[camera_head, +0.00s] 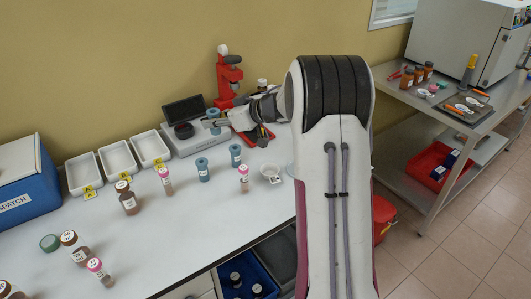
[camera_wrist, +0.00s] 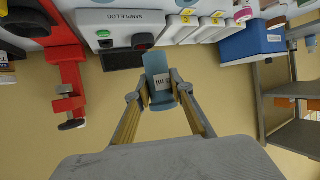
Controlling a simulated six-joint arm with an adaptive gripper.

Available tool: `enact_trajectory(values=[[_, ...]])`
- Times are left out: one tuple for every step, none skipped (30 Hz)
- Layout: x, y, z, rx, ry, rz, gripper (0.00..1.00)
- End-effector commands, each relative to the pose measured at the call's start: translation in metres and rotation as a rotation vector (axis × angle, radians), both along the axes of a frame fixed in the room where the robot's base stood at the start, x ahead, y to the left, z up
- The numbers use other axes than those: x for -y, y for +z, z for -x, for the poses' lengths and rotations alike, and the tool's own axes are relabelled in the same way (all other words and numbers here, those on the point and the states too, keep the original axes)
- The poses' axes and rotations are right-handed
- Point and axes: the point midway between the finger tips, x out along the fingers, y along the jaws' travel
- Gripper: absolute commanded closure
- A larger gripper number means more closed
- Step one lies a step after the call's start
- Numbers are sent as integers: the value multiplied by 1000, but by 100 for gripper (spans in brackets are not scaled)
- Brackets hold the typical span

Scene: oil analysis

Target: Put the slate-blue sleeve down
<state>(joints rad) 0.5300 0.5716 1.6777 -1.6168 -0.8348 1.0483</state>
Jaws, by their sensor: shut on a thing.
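My gripper (camera_head: 220,121) is shut on a slate-blue sleeve (camera_head: 214,129). In the head view the held sleeve is partly hidden by the fingers. It appears near the right end of the grey instrument (camera_head: 190,145); I cannot tell whether it touches anything below. Two similar slate-blue sleeves stand upright on the white bench, one in front of the instrument (camera_head: 203,172) and one to its right (camera_head: 235,157).
White trays (camera_head: 84,175) line the wall left of the instrument. A red stand (camera_head: 229,75) rises behind my gripper. Brown bottles (camera_head: 127,199) and pink-capped vials (camera_head: 165,182) stand on the bench. A small white dish (camera_head: 270,172) lies at right. The bench's front middle is clear.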

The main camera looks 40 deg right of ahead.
Motion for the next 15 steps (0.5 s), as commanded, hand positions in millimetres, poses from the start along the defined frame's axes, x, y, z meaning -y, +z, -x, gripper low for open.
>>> enact_trajectory(values=[[19,1,-1,3,-34,0,98],[29,1,-1,2,-51,0,98],[43,1,-1,3,-77,-1,98],[53,1,-1,3,-96,-1,98],[63,1,0,4,-115,-1,98],[77,1,1,4,-139,-3,98],[86,1,1,5,-156,-3,98],[96,1,2,6,-173,-3,98],[107,2,3,7,-194,-3,98],[116,2,4,7,-210,-5,98],[124,2,5,8,-227,-6,98],[133,2,6,8,-243,-7,98],[140,2,7,9,-255,-7,98],[147,2,8,10,-267,-8,98],[156,2,10,11,-284,-7,98]])
